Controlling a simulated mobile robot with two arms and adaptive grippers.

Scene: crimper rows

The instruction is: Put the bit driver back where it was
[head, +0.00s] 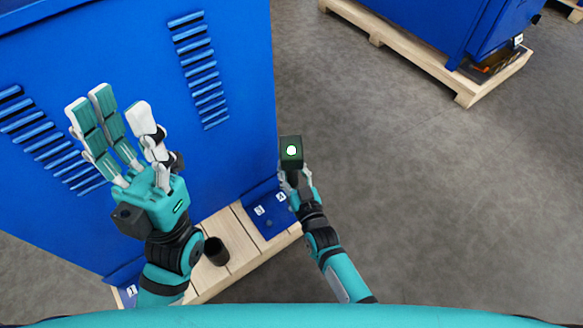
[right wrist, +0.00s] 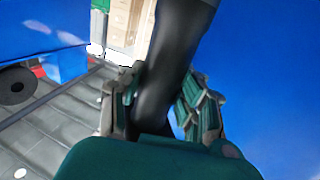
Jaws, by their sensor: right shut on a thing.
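The bit driver, a dark green and black tool with a bright white spot on its top (head: 291,143), is held up at the right side of the blue cabinet. My right gripper (head: 293,179) is shut around it. In the right wrist view the fingers close around a black rounded handle (right wrist: 178,55), which I take to be the driver's grip. My left gripper (head: 122,112) is open and empty in front of the cabinet face, fingers spread upward. The driver's lower part is hidden by the hand in the head view.
The blue cabinet (head: 130,60) with slotted vents stands on a wooden pallet (head: 235,245). A black cup-like holder (head: 215,251) and a blue bracket with white labels (head: 268,215) are on the pallet's front strip. Another blue cabinet on a pallet (head: 440,75) is far right. Grey floor between is clear.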

